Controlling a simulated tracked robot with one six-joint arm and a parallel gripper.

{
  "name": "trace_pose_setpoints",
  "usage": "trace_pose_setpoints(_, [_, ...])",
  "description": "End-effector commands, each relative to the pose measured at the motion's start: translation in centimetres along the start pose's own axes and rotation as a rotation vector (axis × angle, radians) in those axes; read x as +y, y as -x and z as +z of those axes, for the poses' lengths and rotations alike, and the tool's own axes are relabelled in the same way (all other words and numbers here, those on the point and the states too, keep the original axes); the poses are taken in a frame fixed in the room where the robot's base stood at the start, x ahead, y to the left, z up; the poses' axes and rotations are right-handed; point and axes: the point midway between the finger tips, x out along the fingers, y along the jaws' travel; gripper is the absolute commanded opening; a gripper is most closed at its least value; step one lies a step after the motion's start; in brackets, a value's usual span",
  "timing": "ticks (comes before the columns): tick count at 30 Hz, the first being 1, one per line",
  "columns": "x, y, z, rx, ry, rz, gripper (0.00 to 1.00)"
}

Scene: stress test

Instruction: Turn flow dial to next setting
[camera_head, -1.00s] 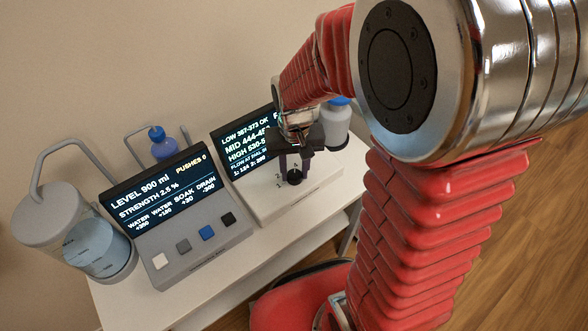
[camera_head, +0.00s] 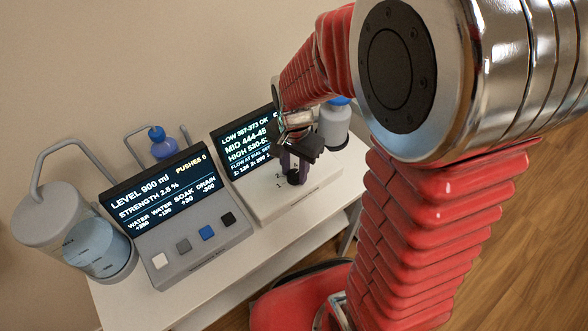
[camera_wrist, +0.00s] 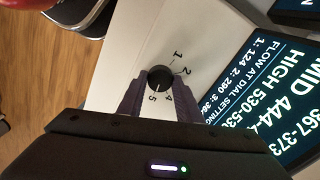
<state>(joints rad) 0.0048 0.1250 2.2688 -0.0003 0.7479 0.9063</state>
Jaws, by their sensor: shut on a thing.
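The flow dial is a small round black knob (camera_wrist: 160,77) on the white top of a low box (camera_head: 262,206). Printed numbers ring it; in the wrist view I make out 1, 2, 4 and 5. The knob also shows in the head view (camera_head: 293,178). My gripper (camera_wrist: 158,82) is shut on the knob, with one dark purple finger on each side. In the head view my gripper (camera_head: 294,168) reaches down onto the box and partly hides the numbers and screen. I cannot tell for sure which number the dial points to.
The dial's screen (camera_head: 245,150) stands behind it, listing LOW, MID and HIGH ranges and flow at dial settings. Left is a grey panel (camera_head: 200,245) with several buttons and a screen reading LEVEL 900 ml. Clear tanks (camera_head: 95,250) and bottles (camera_head: 162,145) stand nearby.

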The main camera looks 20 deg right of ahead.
Motion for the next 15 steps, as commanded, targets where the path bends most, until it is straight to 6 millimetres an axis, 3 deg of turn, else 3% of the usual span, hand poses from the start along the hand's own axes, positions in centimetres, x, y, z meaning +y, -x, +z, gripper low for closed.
trace_pose_setpoints(13, [-0.07,0.05,0.01,0.000,-0.014,-0.002,0.09])
trace_pose_setpoints(14, [-0.07,0.05,0.01,0.000,-0.014,-0.002,0.34])
trace_pose_setpoints(15, [-0.07,0.05,0.01,0.000,-0.014,-0.002,0.37])
